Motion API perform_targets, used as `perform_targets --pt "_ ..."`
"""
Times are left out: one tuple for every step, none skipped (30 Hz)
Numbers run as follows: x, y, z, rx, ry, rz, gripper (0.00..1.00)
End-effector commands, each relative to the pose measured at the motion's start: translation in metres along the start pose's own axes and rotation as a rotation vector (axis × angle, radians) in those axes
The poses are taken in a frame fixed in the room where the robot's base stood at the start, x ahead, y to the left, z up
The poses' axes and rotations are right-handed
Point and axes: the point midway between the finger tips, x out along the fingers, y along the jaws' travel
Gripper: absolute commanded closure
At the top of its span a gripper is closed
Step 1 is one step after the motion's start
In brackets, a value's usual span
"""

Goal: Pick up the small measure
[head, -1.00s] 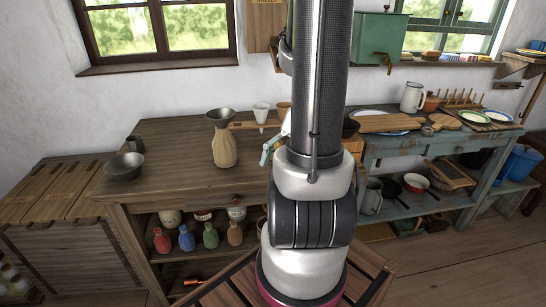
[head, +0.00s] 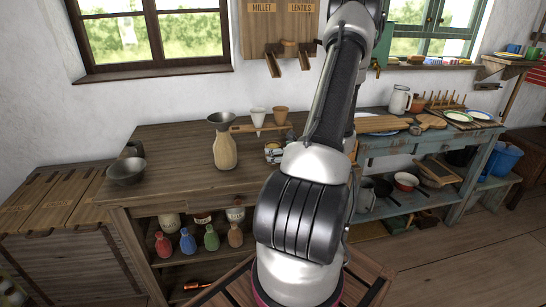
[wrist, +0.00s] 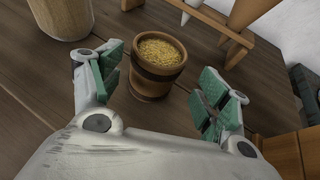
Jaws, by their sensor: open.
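The small measure appears to be a banded brown wooden cup (wrist: 153,76), upright on the wooden worktop in the wrist view and filled with yellow grain. My gripper (wrist: 162,84) is open, with green-padded fingers on the left and right of the cup. The left finger is close to its side, and I cannot tell whether it touches. The right finger has a gap to it. In the head view my gripper (head: 273,153) is small and partly hidden by my arm, so the cup cannot be made out clearly there.
A tan bottle with a funnel (head: 224,145) stands left of the gripper. Behind is a wooden rack (head: 240,128) with a white cone (head: 258,115) and a brown cone (head: 280,115). A dark bowl (head: 126,171) sits at the left of the worktop, with clear room between it and the bottle.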

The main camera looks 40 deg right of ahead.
Motion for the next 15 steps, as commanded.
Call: perform_targets --pt "0.005 0.001 0.0 -0.001 0.0 0.003 0.24" --pt "0.008 0.002 -0.001 -0.002 0.0 0.003 0.24" --pt "0.011 0.002 -0.001 -0.002 0.0 0.003 0.24" --pt "0.014 0.002 -0.002 -0.002 0.0 0.003 0.24" --pt "0.018 0.003 -0.003 -0.001 0.001 0.003 0.24" --pt "0.023 0.004 -0.004 -0.002 0.001 0.005 0.24" --pt "0.028 0.005 -0.005 -0.002 0.001 0.006 0.24" --pt "0.033 0.006 -0.006 -0.002 0.001 0.005 0.24" --pt "0.04 0.006 -0.007 -0.003 0.001 0.005 0.24" --pt "0.045 0.006 -0.006 -0.004 0.001 0.005 0.24" --pt "0.049 0.006 -0.006 -0.004 0.001 0.005 0.24" --pt "0.053 0.005 -0.006 -0.003 0.001 0.003 0.24" --pt "0.055 0.006 -0.006 -0.003 0.001 0.003 0.24" --pt "0.057 0.006 -0.006 -0.002 0.001 0.003 0.24" --pt "0.057 0.006 -0.006 -0.002 0.002 0.003 0.24"
